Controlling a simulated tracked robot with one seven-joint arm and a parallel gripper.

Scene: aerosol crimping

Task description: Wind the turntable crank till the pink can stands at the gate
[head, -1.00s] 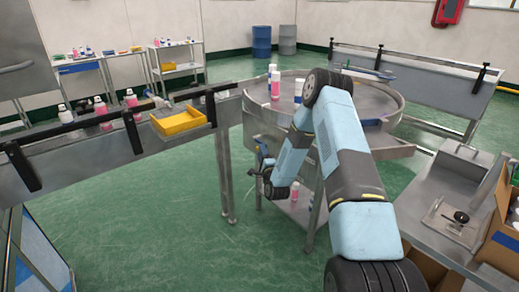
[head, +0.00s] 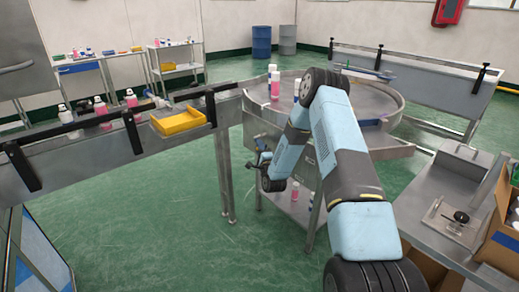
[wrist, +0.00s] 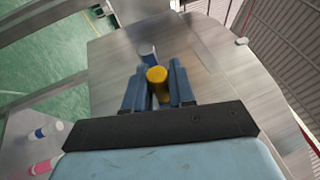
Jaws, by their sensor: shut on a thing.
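A pink can (head: 275,88) with a white top stands on the round steel turntable (head: 377,101) in the head view, near its left side. A white-and-blue container (head: 297,88) is just right of it, partly hidden by my arm. In the wrist view my gripper (wrist: 158,88) is shut on a yellow cylindrical knob (wrist: 156,74), which appears to be the crank's handle, with one blue finger on each side. The rest of the crank is hard to make out.
A conveyor (head: 95,160) with several bottles and a yellow tray (head: 178,122) runs along the left. A steel table (head: 440,220) with a small fixture is at the right. A lower shelf under the turntable holds another pink can (head: 295,190).

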